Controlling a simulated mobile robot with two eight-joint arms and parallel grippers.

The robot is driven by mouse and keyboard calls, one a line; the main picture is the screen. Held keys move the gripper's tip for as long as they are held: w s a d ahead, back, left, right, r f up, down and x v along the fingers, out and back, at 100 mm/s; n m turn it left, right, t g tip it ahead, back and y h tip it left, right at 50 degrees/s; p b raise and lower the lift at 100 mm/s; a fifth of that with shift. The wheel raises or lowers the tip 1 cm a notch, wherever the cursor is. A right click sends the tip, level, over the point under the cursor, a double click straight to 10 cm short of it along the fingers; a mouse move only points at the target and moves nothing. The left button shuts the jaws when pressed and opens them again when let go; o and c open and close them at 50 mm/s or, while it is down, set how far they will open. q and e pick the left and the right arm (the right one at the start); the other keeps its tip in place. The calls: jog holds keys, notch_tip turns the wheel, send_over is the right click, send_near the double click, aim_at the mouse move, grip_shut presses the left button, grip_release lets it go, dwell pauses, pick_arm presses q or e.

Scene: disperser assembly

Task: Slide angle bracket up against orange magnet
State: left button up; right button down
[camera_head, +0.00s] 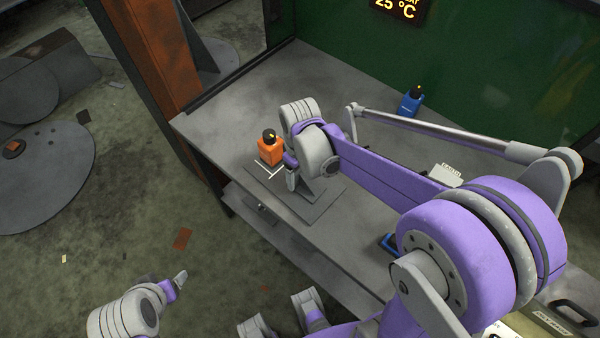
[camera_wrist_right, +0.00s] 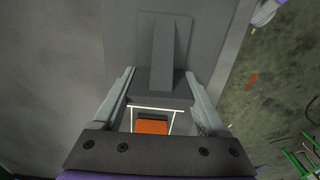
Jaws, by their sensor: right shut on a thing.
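The orange magnet (camera_head: 271,153) with a black top stands on the workbench near its left edge, beside white line marks. It also shows in the right wrist view (camera_wrist_right: 152,127), low between the fingers. The dark grey angle bracket (camera_wrist_right: 164,78) has an upright rib and a flat base; in the head view it (camera_head: 312,190) is partly hidden by my right gripper. My right gripper (camera_head: 293,179) is shut on the bracket, one finger on each side. The bracket's edge is close to the white marks and magnet; I cannot tell whether they touch. My left gripper (camera_head: 180,279) is away from the bench, its jaws unclear.
The grey workbench (camera_head: 225,125) has clear room behind the magnet. A blue object with a black top (camera_head: 411,102) stands at the back, and a small light grey part (camera_head: 446,174) lies to the right. An orange-brown post (camera_head: 150,50) stands beyond the bench's left edge.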

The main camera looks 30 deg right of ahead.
jog(key=shift+w, duration=0.1)
jog(key=shift+w+a, duration=0.4)
jog(key=shift+w, duration=0.55)
jog(key=shift+w+a, duration=0.4)
jog(key=shift+w, duration=0.5)
jog(key=shift+w+a, duration=0.4)
jog(key=shift+w, duration=0.55)
jog(key=shift+w+a, duration=0.2)
jog(key=shift+w, duration=0.25)
grip_release()
notch_tip(320, 180, up, 11)
jog(key=shift+p, duration=0.35)
